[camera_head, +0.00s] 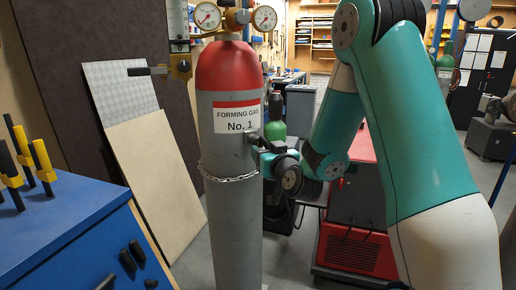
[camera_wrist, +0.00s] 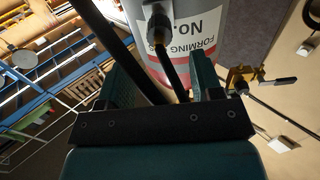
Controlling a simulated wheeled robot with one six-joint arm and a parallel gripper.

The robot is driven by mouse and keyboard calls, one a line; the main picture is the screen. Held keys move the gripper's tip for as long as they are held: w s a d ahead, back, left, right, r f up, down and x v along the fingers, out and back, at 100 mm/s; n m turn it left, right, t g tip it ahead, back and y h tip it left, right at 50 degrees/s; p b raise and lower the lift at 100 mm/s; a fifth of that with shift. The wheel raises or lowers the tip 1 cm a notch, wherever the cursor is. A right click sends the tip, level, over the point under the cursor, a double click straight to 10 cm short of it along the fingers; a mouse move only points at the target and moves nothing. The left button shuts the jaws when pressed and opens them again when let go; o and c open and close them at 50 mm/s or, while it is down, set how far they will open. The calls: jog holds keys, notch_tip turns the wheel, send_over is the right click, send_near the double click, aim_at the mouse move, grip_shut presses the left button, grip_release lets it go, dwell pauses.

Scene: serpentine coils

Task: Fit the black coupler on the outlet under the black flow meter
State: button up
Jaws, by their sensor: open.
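The black flow meter (camera_head: 177,22) hangs at the upper left of the gas cylinder (camera_head: 228,185), with a brass fitting (camera_head: 181,66) under it and a black handle pointing left. The brass fitting (camera_wrist: 242,78) also shows right of the fingers in the wrist view. A dark part with a brass-coloured bit, perhaps the black coupler (camera_wrist: 158,25), sits against the cylinder's side with a black hose-like length below it. My gripper (camera_wrist: 160,80) is open, its teal fingers on either side of that length. In the head view my gripper (camera_head: 264,142) is beside the cylinder's label, small and partly hidden.
Two gauges (camera_head: 208,16) top the red-shouldered cylinder, and a chain (camera_head: 228,176) wraps it. A blue bench (camera_head: 60,225) with yellow-black clamps stands at left. Boards (camera_head: 150,170) lean behind.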

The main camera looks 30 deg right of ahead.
aim_at(261, 146)
jog(key=p+x, duration=0.2)
jog(key=p, duration=0.1)
jog(key=p+x, duration=0.2)
jog(key=p, duration=0.1)
jog(key=p+x, duration=0.3)
jog(key=shift+w+d+r, duration=0.1)
jog(key=shift+r, duration=0.2)
jog(key=shift+w+f+p, duration=0.15)
jog(key=shift+w+p, duration=0.3)
jog(key=shift+p, duration=0.2)
jog(key=shift+w+d+f, duration=0.1)
jog(key=shift+w+f, duration=0.1)
jog(key=shift+f, duration=0.05)
grip_shut()
jog(key=shift+b+v, duration=1.35)
jog(key=shift+b, duration=0.85)
jog(key=shift+b+v, duration=0.95)
jog(key=shift+b, duration=0.35)
jog(key=shift+s, duration=0.15)
jog(key=shift+r, duration=0.1)
